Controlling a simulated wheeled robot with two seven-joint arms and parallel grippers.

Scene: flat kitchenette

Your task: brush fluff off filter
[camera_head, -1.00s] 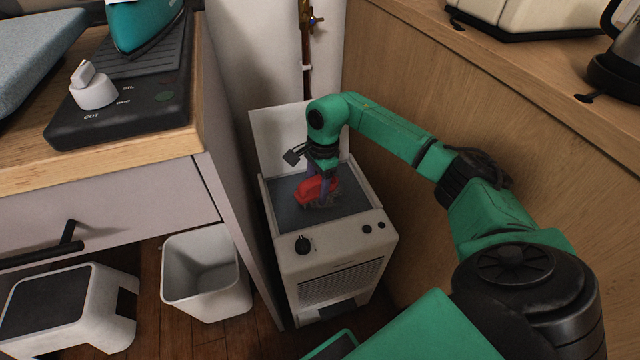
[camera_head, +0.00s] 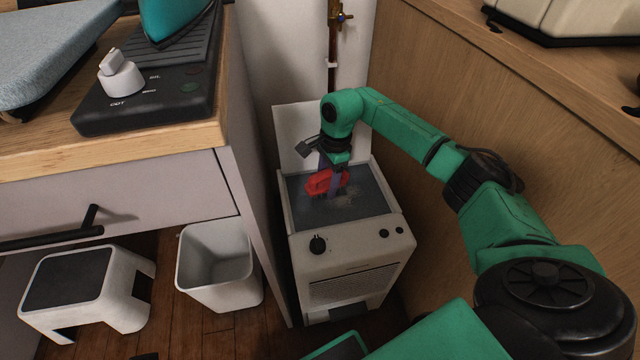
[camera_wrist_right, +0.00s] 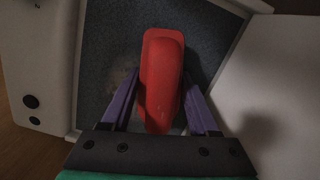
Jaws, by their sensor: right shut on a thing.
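The filter (camera_head: 372,203) is a dark grey-blue panel in the top of a white appliance; it also fills much of the right wrist view (camera_wrist_right: 105,55). A pale patch of fluff (camera_head: 345,200) lies on it, and shows faintly left of the brush in the right wrist view (camera_wrist_right: 122,82). My right gripper (camera_head: 330,185) points down over the filter, its purple fingers shut on a red brush (camera_head: 322,182). The brush (camera_wrist_right: 161,75) lies between the fingers in the right wrist view. Its underside is hidden, so I cannot tell whether it touches the filter. My left gripper is out of view.
The white appliance (camera_head: 352,254) stands between a drawer cabinet (camera_head: 120,197) and a wooden panel (camera_head: 430,90). A raised white lid (camera_head: 295,130) stands behind the filter. A bin (camera_head: 217,268) and a step stool (camera_head: 85,290) are on the floor at left.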

